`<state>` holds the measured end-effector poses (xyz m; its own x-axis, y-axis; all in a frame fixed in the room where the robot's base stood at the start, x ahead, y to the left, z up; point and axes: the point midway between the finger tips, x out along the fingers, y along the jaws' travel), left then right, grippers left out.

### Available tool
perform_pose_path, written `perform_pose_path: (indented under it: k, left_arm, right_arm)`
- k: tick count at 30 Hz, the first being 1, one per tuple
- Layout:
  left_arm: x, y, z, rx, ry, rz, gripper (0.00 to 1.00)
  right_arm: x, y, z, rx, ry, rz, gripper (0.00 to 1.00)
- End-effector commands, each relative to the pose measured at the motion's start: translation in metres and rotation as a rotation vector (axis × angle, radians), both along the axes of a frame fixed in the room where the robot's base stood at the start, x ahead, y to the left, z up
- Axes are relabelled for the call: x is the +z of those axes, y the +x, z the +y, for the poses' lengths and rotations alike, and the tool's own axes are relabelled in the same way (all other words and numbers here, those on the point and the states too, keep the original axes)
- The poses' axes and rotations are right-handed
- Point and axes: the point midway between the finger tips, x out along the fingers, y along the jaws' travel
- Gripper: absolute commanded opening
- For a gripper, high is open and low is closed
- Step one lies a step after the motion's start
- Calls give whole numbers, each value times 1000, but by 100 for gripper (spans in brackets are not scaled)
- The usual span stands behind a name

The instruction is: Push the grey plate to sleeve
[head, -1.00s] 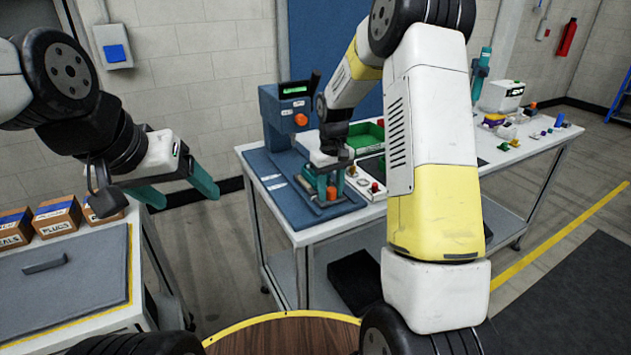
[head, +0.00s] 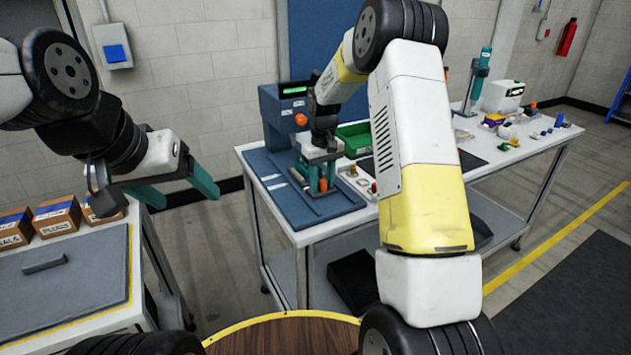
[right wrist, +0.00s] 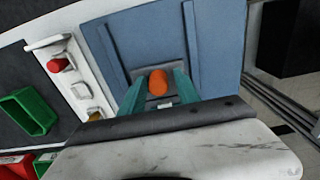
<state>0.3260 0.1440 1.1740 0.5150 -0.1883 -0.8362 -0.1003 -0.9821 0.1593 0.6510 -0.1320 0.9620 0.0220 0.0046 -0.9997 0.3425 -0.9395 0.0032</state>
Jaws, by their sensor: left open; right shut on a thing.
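My right gripper (head: 322,180) is low over the blue fixture (head: 283,185) on the far bench. In the right wrist view its teal fingers (right wrist: 158,92) are shut on an orange rounded knob (right wrist: 158,82), between the two raised rails of the blue base (right wrist: 220,45). A small piece of grey shows behind the knob, perhaps the grey plate (right wrist: 144,72); the fingers and wrist hide most of it. I cannot make out the sleeve. My left gripper (head: 178,188) is open and empty, in the air to the left of the bench.
A blue upright unit with a display (head: 291,92) stands at the fixture's back. A white strip with buttons (right wrist: 73,75) and a green bin (right wrist: 30,110) lie beside the fixture. Boxes (head: 57,215) stand on the left table.

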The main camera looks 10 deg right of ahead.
Motion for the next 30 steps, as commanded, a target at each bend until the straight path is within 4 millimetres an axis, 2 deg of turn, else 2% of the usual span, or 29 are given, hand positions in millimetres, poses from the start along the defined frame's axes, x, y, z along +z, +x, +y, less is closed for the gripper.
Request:
perform_pose_path:
  k: [1,30]
  left_arm:
    - [0,0,0,0,0,0,74]
    - [0,0,0,0,0,0,74]
  right_arm:
    - [-16,-5,-9,-4,-15,30,3]
    - [-16,41,7,-6,-16,29,2]
